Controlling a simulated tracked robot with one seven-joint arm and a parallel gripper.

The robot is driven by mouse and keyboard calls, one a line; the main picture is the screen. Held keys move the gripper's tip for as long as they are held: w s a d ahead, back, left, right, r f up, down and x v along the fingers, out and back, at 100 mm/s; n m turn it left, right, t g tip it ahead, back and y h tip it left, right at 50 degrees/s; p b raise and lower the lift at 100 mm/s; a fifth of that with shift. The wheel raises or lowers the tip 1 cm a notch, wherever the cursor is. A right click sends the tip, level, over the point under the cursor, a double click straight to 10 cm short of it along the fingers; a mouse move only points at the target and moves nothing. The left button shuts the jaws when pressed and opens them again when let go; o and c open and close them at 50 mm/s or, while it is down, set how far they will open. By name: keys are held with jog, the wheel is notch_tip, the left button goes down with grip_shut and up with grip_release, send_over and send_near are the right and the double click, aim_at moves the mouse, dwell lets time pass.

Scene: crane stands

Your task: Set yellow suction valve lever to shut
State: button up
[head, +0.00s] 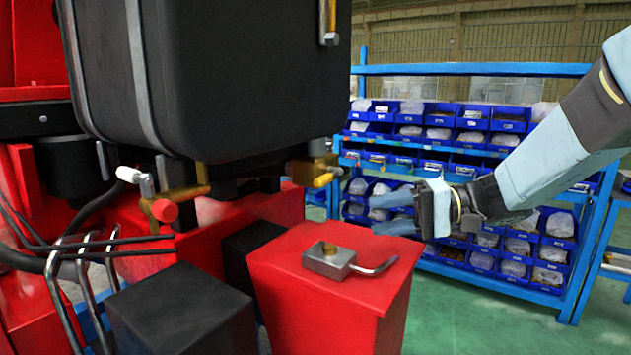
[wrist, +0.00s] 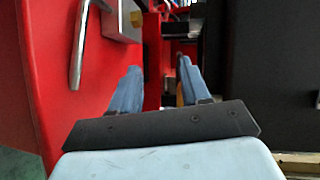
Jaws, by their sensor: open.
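The yellow lever (head: 323,180) sticks out from a brass valve (head: 314,165) under the black tank, pointing right and slightly down in the head view. My gripper (head: 382,213) is open and empty, to the right of the lever and a little lower in the picture, apart from it. In the wrist view my two blue fingers (wrist: 158,70) stand spread. A small yellow-orange patch (wrist: 180,94) shows beside the right finger; I cannot tell whether it is the lever. The valve body is not clear in the wrist view.
A red box (head: 335,270) carries a metal block with a bent lever (head: 345,263). The black tank (head: 250,70) overhangs the valves. A second brass valve (head: 188,194) has red and white handles. Blue bin shelves (head: 570,245) stand behind my arm. Green floor is clear at right.

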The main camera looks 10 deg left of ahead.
aim_at(330, 177)
jog(key=w+a+r+t+y, duration=0.1)
jog(key=w+r+t+y, duration=0.1)
jog(key=w+y, duration=0.35)
jog(key=a+r+h, duration=0.1)
jog(key=a, duration=1.2)
jog(key=shift+w+a+r+m, duration=0.25)
jog(key=shift+w+r+m, duration=0.05)
jog(key=shift+w+r, duration=0.1)
jog(key=shift+h, duration=0.25)
grip_shut()
jog(key=shift+f, duration=0.1)
